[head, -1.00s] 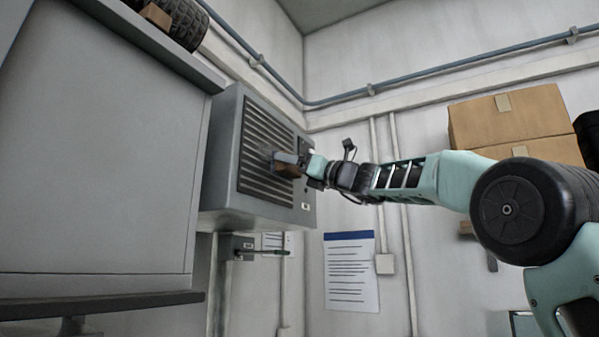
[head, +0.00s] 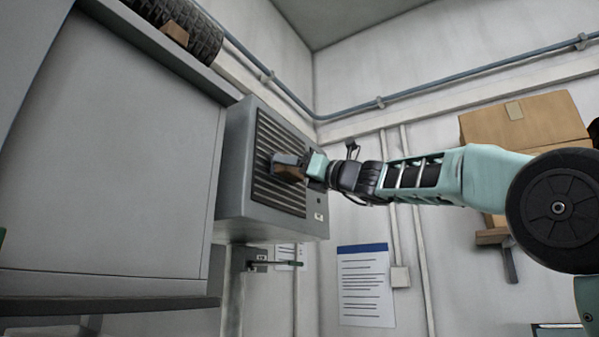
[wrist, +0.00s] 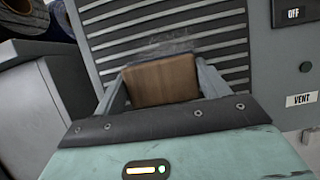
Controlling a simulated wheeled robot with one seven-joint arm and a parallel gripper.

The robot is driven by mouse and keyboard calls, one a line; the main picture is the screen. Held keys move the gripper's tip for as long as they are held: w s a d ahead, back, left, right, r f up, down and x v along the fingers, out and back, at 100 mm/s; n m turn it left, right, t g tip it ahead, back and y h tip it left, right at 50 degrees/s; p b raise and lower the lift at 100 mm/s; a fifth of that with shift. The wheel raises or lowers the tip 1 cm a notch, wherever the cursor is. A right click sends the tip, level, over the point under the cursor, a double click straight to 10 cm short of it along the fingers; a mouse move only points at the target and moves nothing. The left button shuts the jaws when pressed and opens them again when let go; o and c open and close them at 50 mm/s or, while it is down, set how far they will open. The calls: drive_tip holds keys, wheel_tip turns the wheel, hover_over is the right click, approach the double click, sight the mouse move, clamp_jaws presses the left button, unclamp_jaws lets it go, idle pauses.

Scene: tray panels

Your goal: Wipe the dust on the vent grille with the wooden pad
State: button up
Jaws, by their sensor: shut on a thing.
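The vent grille (head: 272,198) is a dark slatted panel on the front of a grey wall box. Its slats also fill the top of the wrist view (wrist: 120,40). My gripper (head: 296,168) is in front of the grille's middle, shut on the brown wooden pad (wrist: 162,80). The pad sits between both fingers, its far face toward the slats; I cannot tell if it touches them. A faint grey smudge of dust (wrist: 172,45) shows on the slats just beyond the pad. The pad and fingers hide the slats behind them.
Cardboard boxes (head: 525,122) are at the right.

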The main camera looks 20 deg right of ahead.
sight(286, 152)
drive_tip(key=shift+s+a+f+b, duration=0.1)
drive_tip(key=shift+s+a+b, duration=0.2)
drive_tip(key=shift+s+a, duration=0.45)
drive_tip(key=shift+s+a+r+b, duration=0.1)
drive_tip(key=shift+s+a+b, duration=0.35)
drive_tip(key=shift+a, duration=0.5)
drive_tip(key=shift+s+a+f+b, duration=0.1)
drive_tip(key=shift+s+a+b, duration=0.1)
drive_tip(key=shift+s+a, duration=0.55)
drive_tip(key=shift+w+a+r+p, duration=0.15)
drive_tip(key=shift+r+p, duration=1.2)
drive_tip(key=shift+r, duration=0.1)
drive_tip(key=shift+w+d+f, duration=0.15)
drive_tip(key=shift+w+d, duration=0.55)
drive_tip(key=shift+d, duration=0.3)
drive_tip(key=w+d+p, duration=0.4)
drive_tip(key=w+d, duration=0.3)
drive_tip(key=d, duration=0.3)
drive_tip(key=shift+w+d, duration=0.2)
drive_tip(key=shift+w, duration=0.05)
drive_tip(key=shift+a, duration=0.1)
